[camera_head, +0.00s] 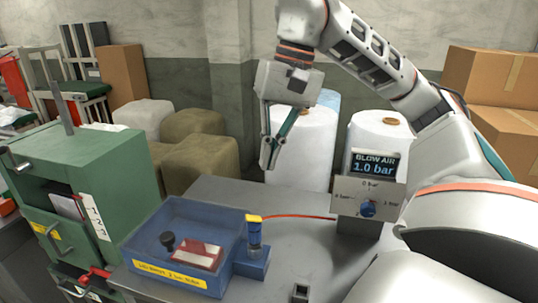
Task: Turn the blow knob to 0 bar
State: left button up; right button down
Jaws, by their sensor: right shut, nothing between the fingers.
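The blue blow knob (368,208) sits on the front of a grey control box (345,207) on the table. Marks around it read 0 bar above, a smaller bar value at left and 1 bar at right. The knob's pointer is too small to read. The display (375,164) above it reads BLOW AIR 1.0 bar. My right gripper (268,167) is shut and empty, pointing down in the air to the left of the box and higher than it. It is clear of the knob. My left gripper is not in view.
A blue tray (180,212) holds a red-and-white block (197,255) and a dark knob-like piece. A yellow-topped blue fitting (254,235) stands at its right, with a red hose (300,216) leading to the box. A green cabinet (105,165) stands left.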

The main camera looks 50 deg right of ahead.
aim_at(368, 210)
jog(key=k+j, duration=0.35)
jog(key=j, duration=0.15)
jog(key=k+j, duration=0.35)
jog(key=j, duration=0.2)
